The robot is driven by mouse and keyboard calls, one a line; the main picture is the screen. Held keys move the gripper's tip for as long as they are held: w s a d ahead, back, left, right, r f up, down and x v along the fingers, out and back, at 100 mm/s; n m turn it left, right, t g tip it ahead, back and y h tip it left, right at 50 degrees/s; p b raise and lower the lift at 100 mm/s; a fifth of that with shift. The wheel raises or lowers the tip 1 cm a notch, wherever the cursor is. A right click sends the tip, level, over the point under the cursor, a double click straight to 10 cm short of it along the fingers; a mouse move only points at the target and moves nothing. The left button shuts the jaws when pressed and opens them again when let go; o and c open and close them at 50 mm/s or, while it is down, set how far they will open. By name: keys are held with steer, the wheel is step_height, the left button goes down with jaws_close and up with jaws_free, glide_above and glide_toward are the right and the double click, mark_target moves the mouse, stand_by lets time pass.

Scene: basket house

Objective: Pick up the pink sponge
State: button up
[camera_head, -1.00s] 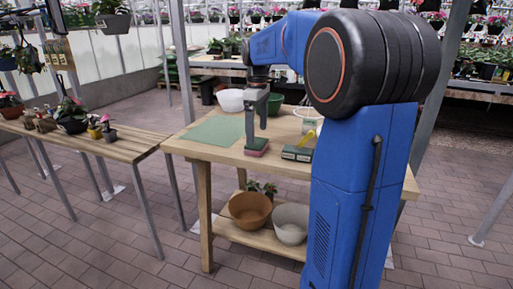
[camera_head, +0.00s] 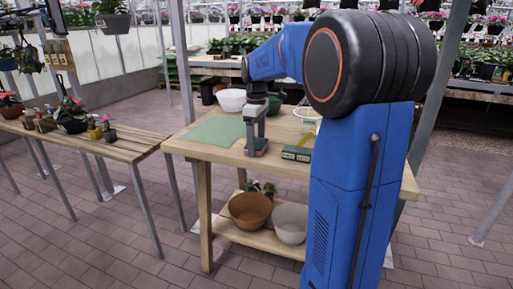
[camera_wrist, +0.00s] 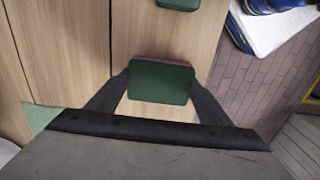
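The sponge has a dark green top and a thin pink edge, and lies on the wooden table (camera_head: 222,154) near its front edge. It shows in the head view (camera_head: 257,147) below my gripper (camera_head: 255,137). In the wrist view the sponge (camera_wrist: 161,81) sits between the two fingers of my gripper (camera_wrist: 161,85), one on its left side and one on its right. The fingers are spread about as wide as the sponge and very close to its sides. I see no clear grip on it. Its underside is hidden.
A green box (camera_head: 297,154) lies just right of the sponge. Two pots, brown (camera_head: 250,210) and grey (camera_head: 291,223), stand on the lower shelf.

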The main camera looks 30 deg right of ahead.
mark_target(257, 142)
step_height(257, 142, up, 10)
stand_by(0.7)
steer(key=o, duration=0.4)
steer(key=c, duration=0.4)
steer(key=shift+o, duration=0.2)
